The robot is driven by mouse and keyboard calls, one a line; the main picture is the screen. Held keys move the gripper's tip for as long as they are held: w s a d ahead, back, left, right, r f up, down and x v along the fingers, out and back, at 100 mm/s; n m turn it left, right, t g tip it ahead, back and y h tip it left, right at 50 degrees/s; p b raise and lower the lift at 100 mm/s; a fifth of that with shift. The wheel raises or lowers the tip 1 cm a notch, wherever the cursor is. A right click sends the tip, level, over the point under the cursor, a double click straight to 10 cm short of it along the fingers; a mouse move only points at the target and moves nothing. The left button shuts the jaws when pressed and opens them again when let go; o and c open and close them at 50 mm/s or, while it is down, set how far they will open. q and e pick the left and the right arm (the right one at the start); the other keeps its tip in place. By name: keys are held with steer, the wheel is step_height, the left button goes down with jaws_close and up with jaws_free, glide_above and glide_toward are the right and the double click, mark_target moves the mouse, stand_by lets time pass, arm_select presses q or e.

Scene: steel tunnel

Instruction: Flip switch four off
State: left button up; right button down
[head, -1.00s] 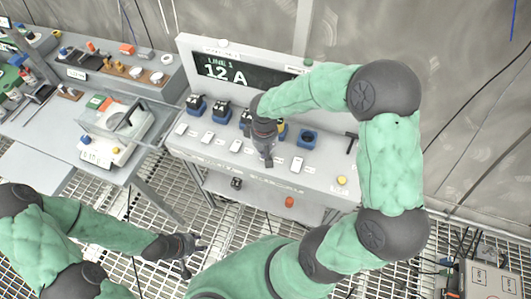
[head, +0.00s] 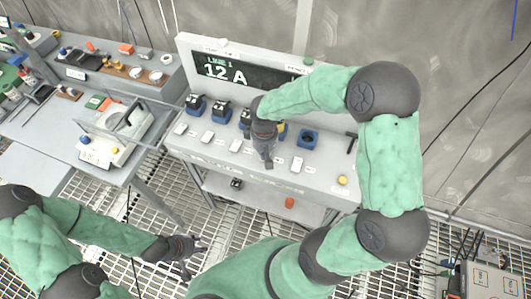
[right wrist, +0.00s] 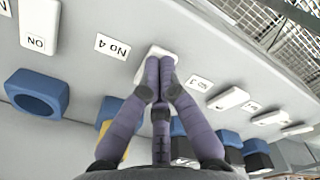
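Switch four (right wrist: 157,57) is a white rocker on the sloping grey panel (head: 322,171). The "No 4" label (right wrist: 118,46) is beside it on the left in the right wrist view. My right gripper (right wrist: 159,78) is shut and empty, its fingertips together at the near edge of switch four and partly covering it. I cannot tell if they press on it. In the head view my right gripper (head: 267,160) hides this switch. My left gripper (head: 192,254) looks open and is empty, low over the grating, away from the panel.
Other white switches stand along the panel, one with "ON" (right wrist: 37,43) showing. Behind them are blue sockets, one empty (head: 308,137), several with dark plugs (head: 221,107). A display (head: 235,72) reads "LINE 1 12 A". A cluttered workbench (head: 40,135) stands at left.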

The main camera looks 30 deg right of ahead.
steer(key=shift+r, duration=0.1)
steer(key=shift+r+p, duration=2.65)
steer(key=shift+r, duration=0.75)
steer(key=shift+s+f, duration=0.1)
